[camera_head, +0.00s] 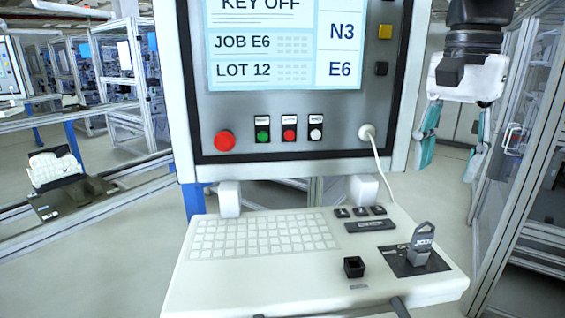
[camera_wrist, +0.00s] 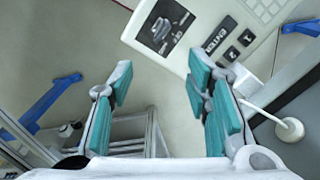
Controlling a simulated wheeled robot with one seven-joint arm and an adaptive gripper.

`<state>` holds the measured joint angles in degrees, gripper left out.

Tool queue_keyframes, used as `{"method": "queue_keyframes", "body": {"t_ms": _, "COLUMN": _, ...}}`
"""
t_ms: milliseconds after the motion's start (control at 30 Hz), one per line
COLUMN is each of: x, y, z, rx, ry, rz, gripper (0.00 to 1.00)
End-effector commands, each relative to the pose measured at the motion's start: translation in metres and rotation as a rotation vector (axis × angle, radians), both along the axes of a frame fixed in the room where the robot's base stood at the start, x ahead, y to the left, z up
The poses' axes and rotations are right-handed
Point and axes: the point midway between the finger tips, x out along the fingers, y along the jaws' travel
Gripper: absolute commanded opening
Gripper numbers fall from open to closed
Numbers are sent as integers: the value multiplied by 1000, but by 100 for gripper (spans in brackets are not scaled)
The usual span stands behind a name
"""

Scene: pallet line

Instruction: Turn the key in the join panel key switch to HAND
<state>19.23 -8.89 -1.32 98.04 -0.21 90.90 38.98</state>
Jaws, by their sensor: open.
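The key (camera_head: 422,236) stands upright in the key switch, on a dark square plate (camera_head: 400,262) at the right end of the white keyboard shelf. Its grey head carries lettering too small to read surely. In the wrist view the key (camera_wrist: 161,29) and its plate show at the top, beyond the fingertips. My gripper (camera_head: 453,150) hangs at the upper right in the head view, above and beyond the shelf and apart from the key. Its teal-padded fingers are spread with nothing between them, as the wrist view (camera_wrist: 160,82) also shows.
The panel screen (camera_head: 285,45) reads KEY OFF. A red button (camera_head: 225,140) and smaller buttons sit below it. A white cable (camera_head: 378,160) hangs from the panel towards the shelf. A small black square holder (camera_head: 354,267) stands left of the key. A framed enclosure (camera_head: 520,150) borders the right.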

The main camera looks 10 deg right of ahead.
Motion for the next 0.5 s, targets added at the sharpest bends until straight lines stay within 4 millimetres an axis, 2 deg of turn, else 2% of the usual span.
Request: {"method": "queue_keyframes", "body": {"t_ms": 500, "x": -2, "y": 1, "z": -89, "rx": 2, "ry": 3, "rz": 2, "gripper": 44}}
